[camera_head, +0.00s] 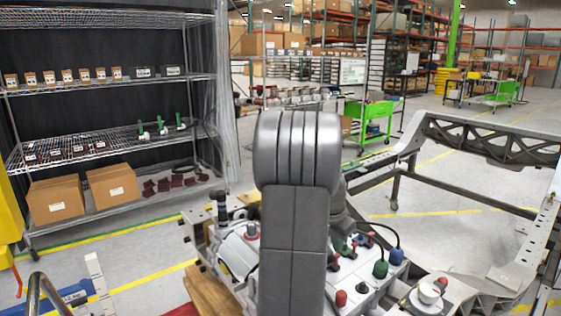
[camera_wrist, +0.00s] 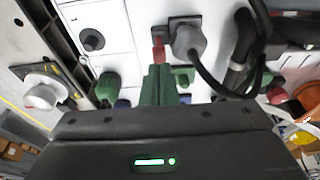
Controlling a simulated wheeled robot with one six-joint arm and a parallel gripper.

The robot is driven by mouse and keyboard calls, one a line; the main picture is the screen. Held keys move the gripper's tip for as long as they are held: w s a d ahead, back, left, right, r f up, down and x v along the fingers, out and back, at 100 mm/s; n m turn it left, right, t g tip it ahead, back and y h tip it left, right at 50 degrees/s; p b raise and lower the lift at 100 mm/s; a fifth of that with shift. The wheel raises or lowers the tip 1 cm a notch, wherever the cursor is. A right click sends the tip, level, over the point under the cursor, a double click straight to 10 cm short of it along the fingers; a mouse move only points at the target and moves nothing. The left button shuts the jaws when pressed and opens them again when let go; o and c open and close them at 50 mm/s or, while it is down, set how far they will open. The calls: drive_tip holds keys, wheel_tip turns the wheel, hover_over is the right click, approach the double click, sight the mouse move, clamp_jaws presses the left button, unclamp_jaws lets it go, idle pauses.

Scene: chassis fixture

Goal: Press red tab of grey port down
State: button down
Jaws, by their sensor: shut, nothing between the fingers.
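The grey port (camera_wrist: 187,40) is in the upper middle of the wrist view, with a grey plug and a black cable running off to the right. Its small red tab (camera_wrist: 158,49) stands at the port's left side. My gripper (camera_wrist: 158,70) has green fingers, which are together and empty. In the picture the fingertips lie just below the red tab; I cannot tell whether they touch it. In the head view my arm covers the middle of the fixture, and my gripper is hidden behind it.
A green connector (camera_wrist: 108,88) lies left of the fingers and a white round cap (camera_wrist: 42,95) further left. In the head view, green (camera_head: 380,269) and blue (camera_head: 396,256) cable plugs stand close to my arm. A metal chassis frame (camera_head: 470,138) fills the right.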

drive_tip(key=shift+f+b, duration=0.75)
drive_tip(key=shift+f, duration=0.35)
drive_tip(key=shift+r, duration=0.1)
wheel_tip(320, 180, up, 7)
drive_tip(key=p, duration=0.5)
